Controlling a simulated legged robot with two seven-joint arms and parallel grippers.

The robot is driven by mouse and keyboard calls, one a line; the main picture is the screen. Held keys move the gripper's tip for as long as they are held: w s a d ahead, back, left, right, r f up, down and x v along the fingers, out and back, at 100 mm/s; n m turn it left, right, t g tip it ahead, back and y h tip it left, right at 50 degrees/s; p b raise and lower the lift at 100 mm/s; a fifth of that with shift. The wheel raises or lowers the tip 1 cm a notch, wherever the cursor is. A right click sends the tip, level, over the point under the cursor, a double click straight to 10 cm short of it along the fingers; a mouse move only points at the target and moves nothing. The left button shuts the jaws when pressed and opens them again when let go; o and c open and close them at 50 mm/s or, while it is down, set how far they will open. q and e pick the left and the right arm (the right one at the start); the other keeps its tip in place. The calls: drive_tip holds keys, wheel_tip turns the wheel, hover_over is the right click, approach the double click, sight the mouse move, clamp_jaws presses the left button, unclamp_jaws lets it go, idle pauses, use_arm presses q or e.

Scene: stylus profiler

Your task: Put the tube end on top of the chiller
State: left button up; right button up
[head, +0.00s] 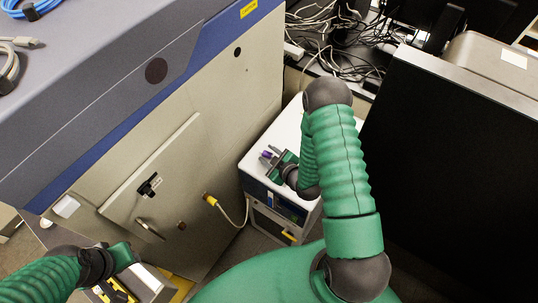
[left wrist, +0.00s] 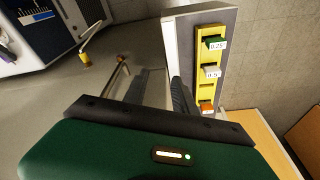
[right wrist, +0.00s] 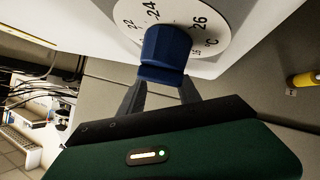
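The chiller (head: 287,137) is a white-topped box beside the large machine in the head view. A yellow tube end (head: 210,199) is at the machine's front face, its pale tube drooping right; it also shows in the right wrist view (right wrist: 304,79) and the left wrist view (left wrist: 85,59). No gripper touches it. My right gripper (head: 268,157) is at the chiller's left side. In the right wrist view its fingers are on both sides of a blue knob (right wrist: 166,50) on a white temperature dial (right wrist: 205,20), seemingly closed on it. My left gripper (left wrist: 160,82) is open and empty.
The large grey and blue machine (head: 150,85) fills the left. A black cabinet (head: 455,160) stands close on the right. Loose cables (head: 335,50) lie behind the chiller. A yellow rack (left wrist: 207,72) with labelled blocks is near my left gripper. Much of the chiller's top is bare.

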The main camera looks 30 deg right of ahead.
drive_tip(key=shift+a, duration=0.55)
drive_tip(key=shift+a+r, duration=0.2)
drive_tip(key=shift+a, duration=0.65)
drive_tip(key=shift+c, duration=0.4)
drive_tip(key=shift+d, duration=0.35)
drive_tip(key=shift+s+d+r+p, duration=0.7)
drive_tip(key=shift+d+r+p, duration=0.1)
drive_tip(key=shift+p, duration=0.1)
drive_tip(key=s+r+p, duration=0.1)
drive_tip(key=s+a+r, duration=0.1)
drive_tip(key=s+r+p, duration=0.1)
drive_tip(key=r, duration=0.1)
drive_tip(key=shift+s+a+p, duration=0.15)
drive_tip(key=shift+a+p, duration=0.15)
drive_tip(key=shift+a, duration=0.1)
drive_tip(key=shift+s+d, duration=0.3)
drive_tip(key=shift+d, duration=0.3)
drive_tip(key=shift+s+r, duration=0.15)
drive_tip(key=shift+s, duration=0.15)
use_arm(q)
wheel_tip(320, 180, up, 14)
drive_tip(key=a+p, duration=0.1)
drive_tip(key=p, duration=0.8)
drive_tip(key=shift+a+f+p, duration=0.15)
drive_tip(key=shift+a+p, duration=0.15)
use_arm(e)
drive_tip(key=v, duration=1.6)
